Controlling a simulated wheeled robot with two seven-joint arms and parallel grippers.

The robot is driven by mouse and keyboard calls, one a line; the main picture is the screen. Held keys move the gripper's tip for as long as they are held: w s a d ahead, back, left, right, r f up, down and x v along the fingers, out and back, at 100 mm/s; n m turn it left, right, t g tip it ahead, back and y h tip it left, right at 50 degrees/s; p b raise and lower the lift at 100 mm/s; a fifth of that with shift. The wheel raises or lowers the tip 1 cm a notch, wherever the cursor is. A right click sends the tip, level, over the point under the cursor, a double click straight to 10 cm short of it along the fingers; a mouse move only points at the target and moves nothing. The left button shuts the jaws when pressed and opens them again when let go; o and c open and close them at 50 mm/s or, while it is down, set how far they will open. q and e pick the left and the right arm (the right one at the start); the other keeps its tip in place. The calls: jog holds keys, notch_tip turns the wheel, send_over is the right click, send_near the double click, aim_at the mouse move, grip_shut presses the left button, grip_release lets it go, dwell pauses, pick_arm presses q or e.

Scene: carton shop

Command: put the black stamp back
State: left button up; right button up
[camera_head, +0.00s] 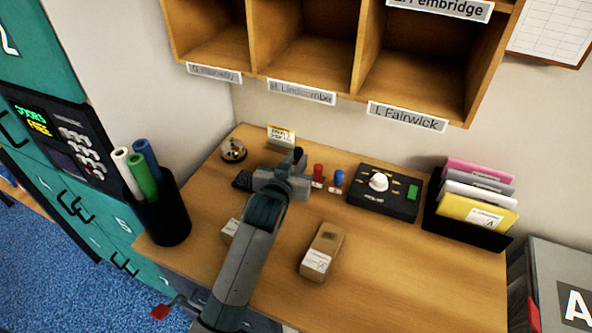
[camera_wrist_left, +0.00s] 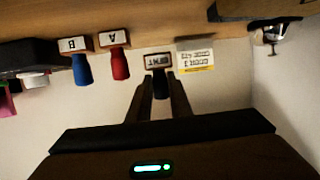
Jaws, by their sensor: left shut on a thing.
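The black stamp (camera_wrist_left: 158,62) shows in the left wrist view with a printed white label on its block. My left gripper (camera_wrist_left: 158,88) is shut on its dark handle, which shows between the two fingers. In the head view my left gripper (camera_head: 292,168) is over the back of the desk, left of the red stamp (camera_head: 318,172) and blue stamp (camera_head: 338,178). The black stamp (camera_head: 299,153) shows there only as a small dark part; my gripper hides most of it. I cannot tell whether its base touches the desk. My right gripper is not in view.
A white-and-yellow card (camera_head: 281,135) stands behind my gripper, with a bell (camera_head: 233,150) to its left. A black control box (camera_head: 382,192) and folder rack (camera_head: 470,205) stand right. A brown carton (camera_head: 322,252) lies in front. A pen cup (camera_head: 167,220) stands left.

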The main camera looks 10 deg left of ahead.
pick_arm(q)
jog(key=shift+f+p, duration=0.35)
jog(key=shift+f, duration=1.5)
jog(key=shift+f, duration=0.15)
jog(key=o, duration=0.8)
jog(key=shift+o, duration=0.2)
